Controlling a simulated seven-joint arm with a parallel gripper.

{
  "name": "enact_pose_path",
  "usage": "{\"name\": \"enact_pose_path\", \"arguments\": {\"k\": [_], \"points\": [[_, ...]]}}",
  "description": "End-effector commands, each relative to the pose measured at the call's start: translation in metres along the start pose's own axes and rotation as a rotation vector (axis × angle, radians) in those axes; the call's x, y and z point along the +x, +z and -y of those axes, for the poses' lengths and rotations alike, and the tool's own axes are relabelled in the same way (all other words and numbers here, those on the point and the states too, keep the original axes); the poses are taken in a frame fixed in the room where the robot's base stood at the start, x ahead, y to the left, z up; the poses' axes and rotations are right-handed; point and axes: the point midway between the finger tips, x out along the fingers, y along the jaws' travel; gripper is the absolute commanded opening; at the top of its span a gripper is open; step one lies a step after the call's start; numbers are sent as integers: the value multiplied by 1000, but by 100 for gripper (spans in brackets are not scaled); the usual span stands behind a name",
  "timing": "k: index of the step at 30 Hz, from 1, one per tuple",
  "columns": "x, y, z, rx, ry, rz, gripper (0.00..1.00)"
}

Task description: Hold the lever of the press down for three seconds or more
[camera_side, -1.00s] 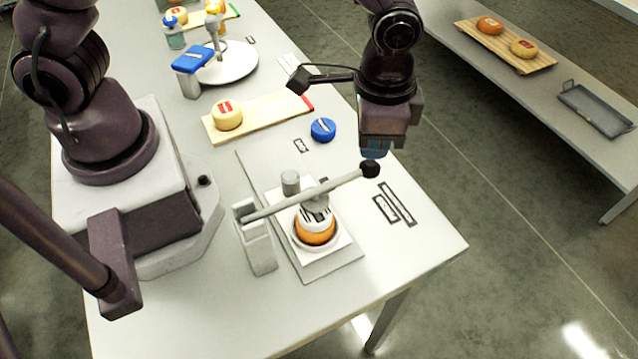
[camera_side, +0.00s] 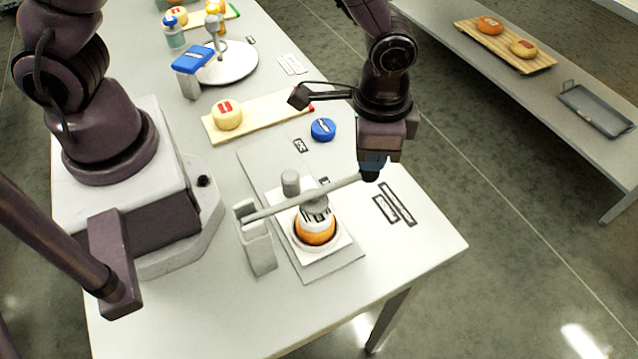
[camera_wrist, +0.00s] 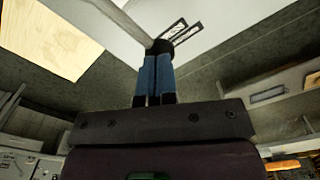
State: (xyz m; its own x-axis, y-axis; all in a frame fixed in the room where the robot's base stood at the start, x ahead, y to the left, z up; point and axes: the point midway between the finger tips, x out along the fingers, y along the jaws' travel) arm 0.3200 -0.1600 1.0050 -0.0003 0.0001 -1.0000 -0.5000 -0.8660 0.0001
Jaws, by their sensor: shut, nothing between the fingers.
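The press stands near the table's front right, with a grey post (camera_side: 257,240) and a grey lever (camera_side: 300,199) that runs from the post up to the right. My gripper (camera_side: 371,165) is shut and empty, at the lever's far end. Its blue fingertips cover part of the dark lever knob (camera_side: 369,177). In the wrist view the shut blue fingers (camera_wrist: 155,75) meet the dark knob (camera_wrist: 159,47); they appear to touch it.
A blue disc (camera_side: 322,129) lies behind the press. A board (camera_side: 265,114) with a yellow cheese (camera_side: 227,115) lies further back. A white round plate (camera_side: 235,65) and a blue-topped block (camera_side: 192,72) stand beyond. The table right of the press is clear apart from printed markings.

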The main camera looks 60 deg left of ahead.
Motion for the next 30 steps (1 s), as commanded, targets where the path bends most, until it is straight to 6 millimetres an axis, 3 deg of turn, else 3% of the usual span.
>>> {"name": "enact_pose_path", "arguments": {"k": [30], "points": [[26, 0, 0, 0, 0, 0, 0]]}}
